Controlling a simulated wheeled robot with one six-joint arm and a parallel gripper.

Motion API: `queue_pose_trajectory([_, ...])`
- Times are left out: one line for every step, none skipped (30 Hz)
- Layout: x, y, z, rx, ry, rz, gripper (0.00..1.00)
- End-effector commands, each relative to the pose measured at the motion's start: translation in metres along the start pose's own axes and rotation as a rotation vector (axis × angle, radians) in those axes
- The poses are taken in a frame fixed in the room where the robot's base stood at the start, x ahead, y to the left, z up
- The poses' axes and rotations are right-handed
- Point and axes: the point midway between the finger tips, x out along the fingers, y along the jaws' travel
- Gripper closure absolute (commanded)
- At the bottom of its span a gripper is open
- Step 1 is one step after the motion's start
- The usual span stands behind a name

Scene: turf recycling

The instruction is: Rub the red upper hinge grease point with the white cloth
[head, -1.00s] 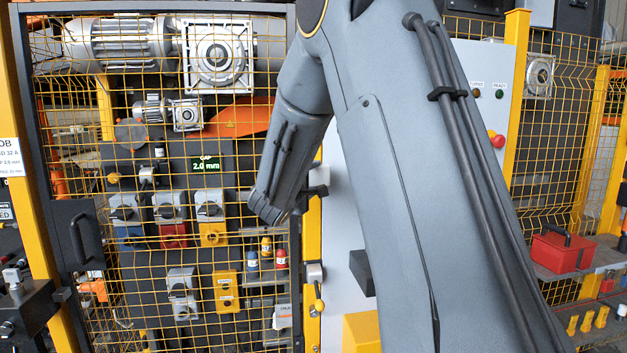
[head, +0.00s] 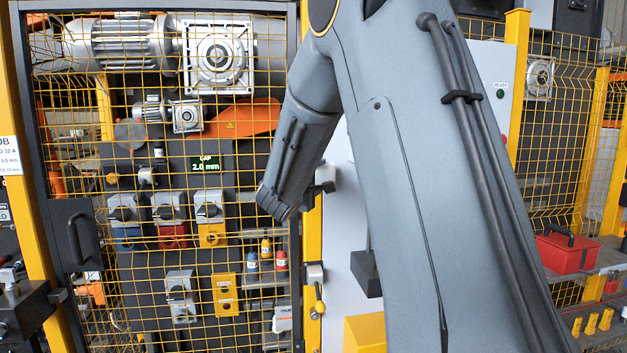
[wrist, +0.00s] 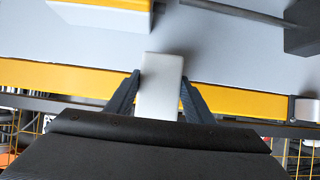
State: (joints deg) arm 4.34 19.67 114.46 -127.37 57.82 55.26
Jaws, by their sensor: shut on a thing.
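In the wrist view, my gripper (wrist: 159,88) has its two dark fingers closed on both sides of the white cloth (wrist: 161,72), which looks like a small pale pad. The cloth lies across the view of a yellow post, its end toward the light panel; I cannot tell whether it touches either. In the head view my arm hides most of the gripper area; a small white and dark part shows just right of the forearm, too small to tell. I cannot make out the red upper hinge grease point in either view.
A yellow mesh gate (head: 95,200) with a dark handle stands at left. A yellow post (head: 312,235) with a pale latch (head: 315,272) is beside it. A dark box (head: 366,274) with a rod is near the light panel. A red toolbox (head: 567,252) is on the right shelf.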

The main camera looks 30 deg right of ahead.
Motion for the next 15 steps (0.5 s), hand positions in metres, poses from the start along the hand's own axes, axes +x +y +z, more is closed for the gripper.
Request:
queue_pose_trajectory([0.003, -0.002, 0.004, 0.001, -0.001, 0.001, 0.73])
queue_pose_trajectory([0.004, -0.002, 0.006, 0.001, 0.000, 0.001, 0.73])
queue_pose_trajectory([0.005, -0.002, 0.009, 0.001, -0.001, 0.002, 0.73])
queue_pose_trajectory([0.007, -0.002, 0.011, 0.001, -0.001, 0.002, 0.73])
queue_pose_trajectory([0.008, -0.002, 0.014, 0.001, -0.002, 0.002, 0.73])
queue_pose_trajectory([0.009, -0.002, 0.016, 0.002, -0.001, 0.001, 0.73])
queue_pose_trajectory([0.010, -0.002, 0.018, 0.002, -0.001, 0.001, 0.73])
queue_pose_trajectory([0.011, -0.001, 0.019, 0.002, 0.000, 0.001, 0.73])
queue_pose_trajectory([0.011, -0.001, 0.021, 0.001, 0.000, 0.001, 0.73])
queue_pose_trajectory([0.012, -0.001, 0.022, 0.001, 0.000, 0.001, 0.73])
queue_pose_trajectory([0.012, -0.001, 0.022, 0.001, 0.000, 0.001, 0.73])
queue_pose_trajectory([0.012, 0.000, 0.022, 0.001, 0.001, 0.001, 0.73])
queue_pose_trajectory([0.012, 0.000, 0.022, 0.001, 0.001, 0.001, 0.73])
queue_pose_trajectory([0.012, -0.001, 0.022, 0.001, 0.001, 0.001, 0.73])
queue_pose_trajectory([0.013, -0.001, 0.021, 0.002, 0.000, 0.001, 0.73])
